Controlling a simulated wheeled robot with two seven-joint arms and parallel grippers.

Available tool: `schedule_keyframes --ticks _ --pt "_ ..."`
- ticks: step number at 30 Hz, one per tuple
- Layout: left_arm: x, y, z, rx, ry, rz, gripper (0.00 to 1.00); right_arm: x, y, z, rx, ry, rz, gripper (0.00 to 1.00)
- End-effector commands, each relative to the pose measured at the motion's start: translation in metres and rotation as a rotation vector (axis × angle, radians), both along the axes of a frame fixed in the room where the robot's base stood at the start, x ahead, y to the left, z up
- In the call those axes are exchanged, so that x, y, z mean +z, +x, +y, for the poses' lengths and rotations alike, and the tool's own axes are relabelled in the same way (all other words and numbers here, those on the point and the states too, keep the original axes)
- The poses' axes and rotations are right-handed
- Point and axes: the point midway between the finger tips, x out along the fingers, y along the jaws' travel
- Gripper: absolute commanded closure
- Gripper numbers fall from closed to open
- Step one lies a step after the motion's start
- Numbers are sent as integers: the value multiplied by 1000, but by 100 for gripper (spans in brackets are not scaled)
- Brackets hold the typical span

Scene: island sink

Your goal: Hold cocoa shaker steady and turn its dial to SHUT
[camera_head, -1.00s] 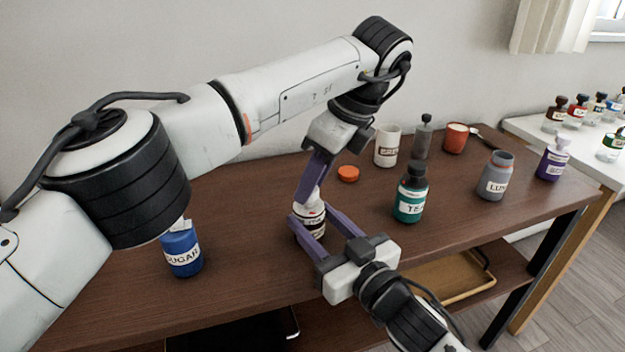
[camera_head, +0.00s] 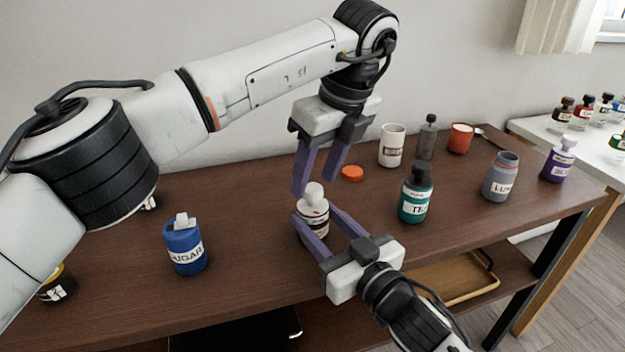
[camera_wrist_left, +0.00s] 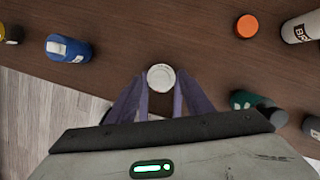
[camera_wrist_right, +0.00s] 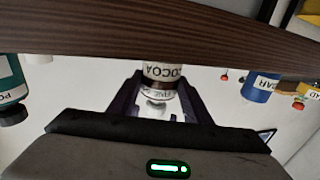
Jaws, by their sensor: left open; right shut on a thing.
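The cocoa shaker (camera_head: 315,226) stands upright on the brown table in the head view, with a pale knob-like top. Its COCOA label shows upside down in the right wrist view (camera_wrist_right: 160,73), with a smaller lettered band near the top that I cannot read. My right gripper (camera_head: 315,216) is shut on the shaker's body, a finger on each side. My left gripper (camera_head: 316,183) points down just above the shaker, open, with its fingers apart. In the left wrist view the round white top (camera_wrist_left: 161,78) lies between the fingertips. The dial's setting is not readable.
A blue sugar jar (camera_head: 185,247) stands to the left. Bare table lies between the sugar jar and shaker.

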Motion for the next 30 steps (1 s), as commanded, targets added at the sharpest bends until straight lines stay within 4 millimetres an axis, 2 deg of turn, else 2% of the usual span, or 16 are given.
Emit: schedule_keyframes --ticks 9,13,17,20,23,30 --pt "61 -19 19 -809 -70 -11 53 -1 0 0 0 -1 1 81" --pt "81 -31 26 -1051 -52 -56 53 -1 0 0 0 -1 1 81" --pt "92 -40 30 -1191 -29 -85 53 -1 0 0 0 -1 1 81" --pt "93 -42 31 -1235 -20 -96 53 -1 0 0 0 -1 1 81" --pt "85 -39 30 -1247 -18 -97 53 0 0 0 0 -1 1 81" --pt "42 -25 21 -1244 -20 -93 53 0 0 0 0 -1 1 81"
